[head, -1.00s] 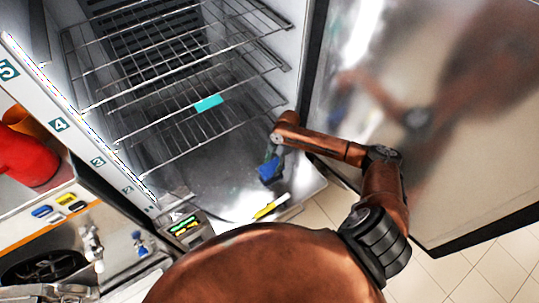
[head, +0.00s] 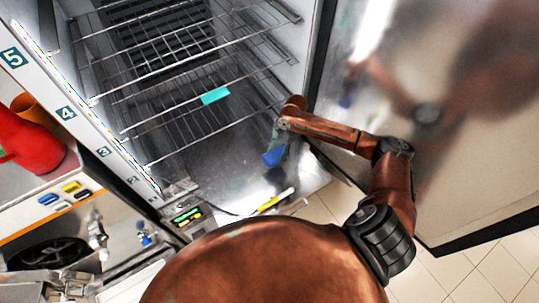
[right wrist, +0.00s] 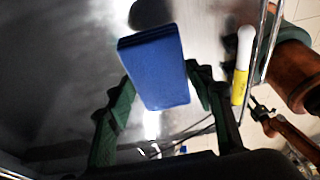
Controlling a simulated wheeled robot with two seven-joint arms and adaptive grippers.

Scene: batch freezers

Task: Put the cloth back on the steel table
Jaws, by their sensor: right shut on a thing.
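The blue cloth (head: 273,157) is a small flat folded pad. My right gripper (head: 277,146) is shut on it inside the open freezer, low and near the door side. In the right wrist view the cloth (right wrist: 157,68) stands between the two dark green fingers of the gripper (right wrist: 160,82), sticking out past their tips. A grey metal surface shows behind it. My left gripper is not in view. I cannot make out the steel table for certain in these frames.
The freezer holds wire shelves (head: 170,112), with a teal piece (head: 215,96) on one. A yellow and white pen-like thing (head: 274,199) is by the front edge, close to the right finger in the wrist view. The open door (head: 440,130) is at right. A red container (head: 35,145) stands left.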

